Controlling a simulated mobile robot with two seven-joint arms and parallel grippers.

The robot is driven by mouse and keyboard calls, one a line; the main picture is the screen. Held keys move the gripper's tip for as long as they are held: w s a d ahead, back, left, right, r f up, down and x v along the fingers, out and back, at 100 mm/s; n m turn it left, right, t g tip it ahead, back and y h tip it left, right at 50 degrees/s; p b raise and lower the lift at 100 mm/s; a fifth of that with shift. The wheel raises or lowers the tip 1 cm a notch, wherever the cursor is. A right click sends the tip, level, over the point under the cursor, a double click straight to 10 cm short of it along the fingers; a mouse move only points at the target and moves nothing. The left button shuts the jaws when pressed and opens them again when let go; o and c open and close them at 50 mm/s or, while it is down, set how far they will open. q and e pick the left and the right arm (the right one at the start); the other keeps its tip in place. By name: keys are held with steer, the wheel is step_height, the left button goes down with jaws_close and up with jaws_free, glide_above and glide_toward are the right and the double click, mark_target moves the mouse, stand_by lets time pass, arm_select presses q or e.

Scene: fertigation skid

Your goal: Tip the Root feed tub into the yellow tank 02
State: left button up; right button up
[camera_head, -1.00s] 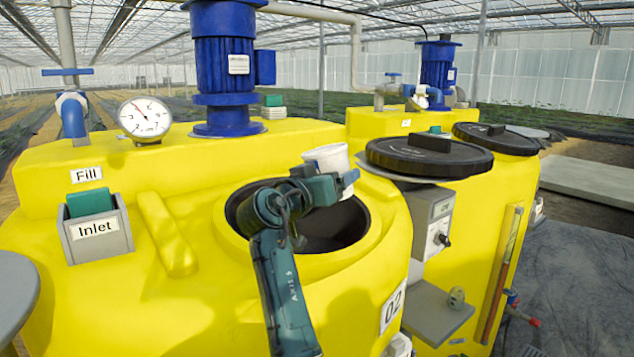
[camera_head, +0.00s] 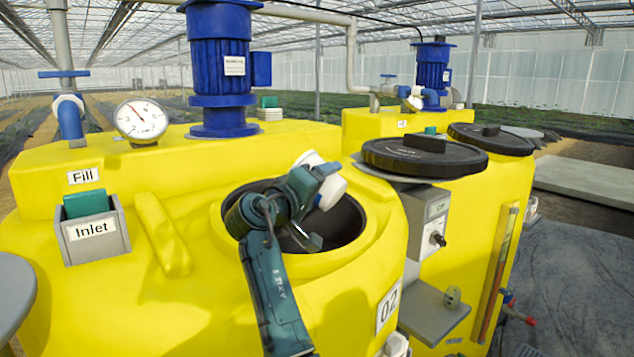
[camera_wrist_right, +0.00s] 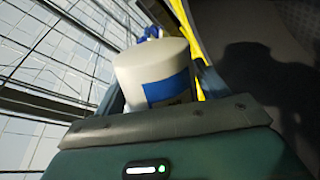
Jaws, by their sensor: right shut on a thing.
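The white tub (camera_head: 332,190) is tilted on its side above the round open mouth of the yellow tank 02 (camera_head: 290,322). My right gripper (camera_head: 325,170) is shut on it. In the right wrist view the tub (camera_wrist_right: 145,65) sits between the fingers, with a blue label patch whose text I cannot read. Its contents are hidden, and I see no stream of material. The dark opening (camera_head: 345,232) of the tank is partly covered by my right arm. My left gripper is not in view.
A blue motor (camera_head: 220,65) stands behind the opening. A black lid (camera_head: 424,157) lies to its right, above a grey control box (camera_head: 428,222). The Inlet box (camera_head: 95,230) and a gauge (camera_head: 141,119) are at left. A second yellow tank (camera_head: 480,215) stands at right.

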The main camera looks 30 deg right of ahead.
steer(key=shift+s+d+r, duration=0.15)
steer(key=shift+s+d, duration=0.05)
steer(key=shift+s, duration=0.35)
steer(key=shift+s+d+r, duration=0.15)
steer(key=shift+s+d, duration=0.05)
steer(key=shift+s, duration=0.3)
steer(key=shift+w+a+f, duration=0.15)
steer(key=shift+w, duration=0.25)
steer(key=shift+w+a+f, duration=0.1)
steer(key=shift+w+a, duration=0.05)
steer(key=shift+w, duration=0.2)
steer(key=shift+a+r, duration=0.15)
steer(key=shift+r, duration=0.05)
steer(key=shift+w+a, duration=0.35)
steer(key=shift+w, duration=0.25)
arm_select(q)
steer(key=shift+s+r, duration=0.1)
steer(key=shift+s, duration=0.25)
arm_select(e)
steer(key=shift+s+d+r+n, duration=0.1)
steer(key=shift+s+d+n, duration=0.3)
steer(key=shift+s+n, duration=0.3)
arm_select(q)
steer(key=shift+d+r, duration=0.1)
arm_select(e)
steer(key=shift+w, duration=0.1)
